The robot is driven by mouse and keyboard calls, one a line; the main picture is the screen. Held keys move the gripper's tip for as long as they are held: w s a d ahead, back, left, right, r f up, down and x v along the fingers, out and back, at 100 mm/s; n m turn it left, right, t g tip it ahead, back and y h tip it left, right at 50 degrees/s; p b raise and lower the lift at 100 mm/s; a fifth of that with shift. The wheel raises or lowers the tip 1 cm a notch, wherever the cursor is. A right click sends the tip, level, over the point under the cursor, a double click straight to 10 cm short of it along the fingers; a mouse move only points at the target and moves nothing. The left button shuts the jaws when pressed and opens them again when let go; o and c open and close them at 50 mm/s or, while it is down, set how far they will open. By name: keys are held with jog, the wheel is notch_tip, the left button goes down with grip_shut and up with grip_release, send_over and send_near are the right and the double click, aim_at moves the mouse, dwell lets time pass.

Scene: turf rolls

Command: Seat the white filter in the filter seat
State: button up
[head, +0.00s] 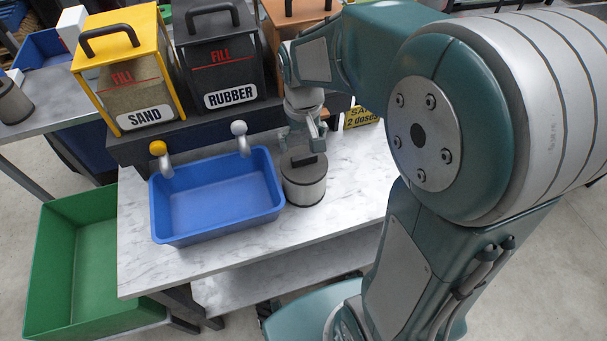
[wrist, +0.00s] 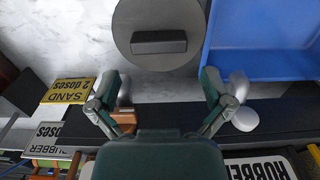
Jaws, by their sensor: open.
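A filter (head: 304,183) with a pale ribbed body, a grey lid and a black bar handle stands upright on the marble-topped table. It is just right of the blue bin. In the wrist view the filter's grey round top (wrist: 160,18) shows with its dark bar handle (wrist: 159,42). My gripper (head: 307,137) is above and behind the filter in the head view. In the wrist view my gripper (wrist: 161,88) has its fingers wide apart with nothing between them, and the handle lies ahead of the tips. I cannot make out a filter seat.
A blue bin (head: 158,219) stands close beside the filter. Behind are sand (head: 138,92) and rubber (head: 222,75) dispensers with spouts above the bin. A green crate (head: 48,265) is lower left. A darker canister (head: 13,103) stands on the left table. The marble's front is clear.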

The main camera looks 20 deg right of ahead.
aim_at(304, 156)
notch_tip(304, 156, down, 5)
jog(key=shift+s+r, duration=0.1)
jog(key=shift+s, duration=0.05)
jog(key=c, duration=1.1)
jog(key=shift+o, duration=0.2)
